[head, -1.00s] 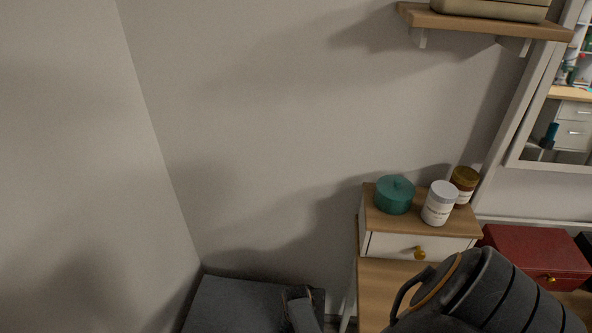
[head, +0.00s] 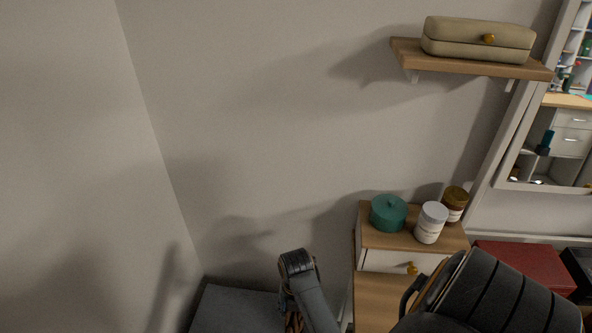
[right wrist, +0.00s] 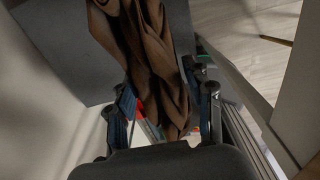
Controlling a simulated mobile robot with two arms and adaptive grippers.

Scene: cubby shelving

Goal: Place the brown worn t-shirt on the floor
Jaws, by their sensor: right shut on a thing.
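The brown t-shirt (right wrist: 150,45) hangs crumpled between the fingers of my right gripper (right wrist: 158,88) in the right wrist view. That gripper is shut on it. A small bit of the brown cloth also shows at the bottom edge of the head view (head: 294,322), below my dark wrist. The rest of the shirt is hidden there. A light plank floor (right wrist: 250,22) shows at the upper right of the right wrist view. My left gripper is not in view.
A dark grey flat-topped piece (head: 235,308) stands in the wall corner. A shelf (head: 470,64) holds a beige case (head: 478,38).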

